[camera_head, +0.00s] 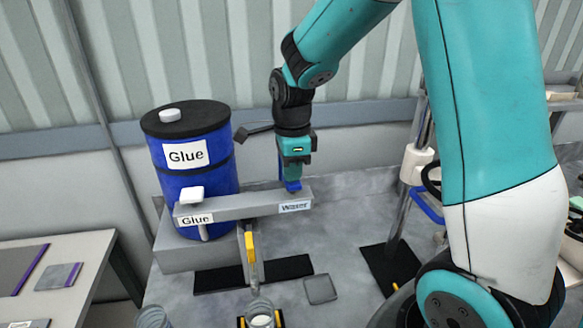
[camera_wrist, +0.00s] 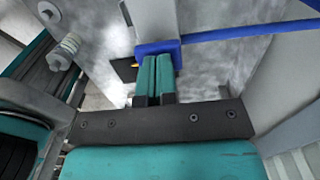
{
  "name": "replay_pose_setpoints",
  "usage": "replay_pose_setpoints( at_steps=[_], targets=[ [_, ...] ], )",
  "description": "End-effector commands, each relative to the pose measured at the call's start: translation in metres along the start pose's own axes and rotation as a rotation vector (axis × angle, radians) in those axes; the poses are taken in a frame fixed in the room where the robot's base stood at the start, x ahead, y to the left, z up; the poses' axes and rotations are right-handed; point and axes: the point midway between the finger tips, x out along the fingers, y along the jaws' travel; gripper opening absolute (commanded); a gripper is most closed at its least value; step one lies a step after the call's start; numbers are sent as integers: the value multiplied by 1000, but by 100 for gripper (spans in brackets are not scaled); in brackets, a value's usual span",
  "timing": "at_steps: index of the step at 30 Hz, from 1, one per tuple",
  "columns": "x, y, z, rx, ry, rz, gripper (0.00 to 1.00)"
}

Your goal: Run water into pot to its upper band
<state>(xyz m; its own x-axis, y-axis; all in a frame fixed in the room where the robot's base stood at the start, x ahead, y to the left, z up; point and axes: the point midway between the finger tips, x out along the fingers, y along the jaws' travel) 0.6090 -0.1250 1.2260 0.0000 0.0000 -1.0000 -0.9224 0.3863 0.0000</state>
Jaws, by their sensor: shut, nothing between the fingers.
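A grey dispensing bar (camera_head: 245,206) carries a "Water" label on its right end and a "Glue" label on its left. My gripper (camera_head: 292,183) is over the "Water" end, pointing down, with a blue piece (camera_head: 293,187) right at its tips. In the wrist view my gripper's teal fingers (camera_wrist: 155,75) are shut together beside blue parts (camera_wrist: 158,47); I cannot tell whether they touch. A clear round vessel (camera_head: 260,315), perhaps the pot, stands at the bottom edge below the bar, partly cut off. Its band and water level cannot be made out.
A blue "Glue" drum (camera_head: 195,165) stands behind the bar, with a white lever (camera_head: 192,194) on the bar's left end. A yellow-handled part (camera_head: 250,246) hangs below the bar. Another clear vessel (camera_head: 153,317) is at lower left.

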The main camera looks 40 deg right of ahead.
Motion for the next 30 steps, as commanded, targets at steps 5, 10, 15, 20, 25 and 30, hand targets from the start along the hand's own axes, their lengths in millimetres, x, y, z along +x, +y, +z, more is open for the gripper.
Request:
replay_pose_setpoints(
  at_steps=[5,10,15,20,25,30],
  targets=[
    [0,0,0,0,0,0,0],
    [17,0,0,0,0,1,0],
    [19,0,0,0,0,1,0],
    [20,1,0,-1,1,4,0],
    [21,1,0,-1,2,7,0],
    [22,2,0,-1,3,9,0]
  ],
)
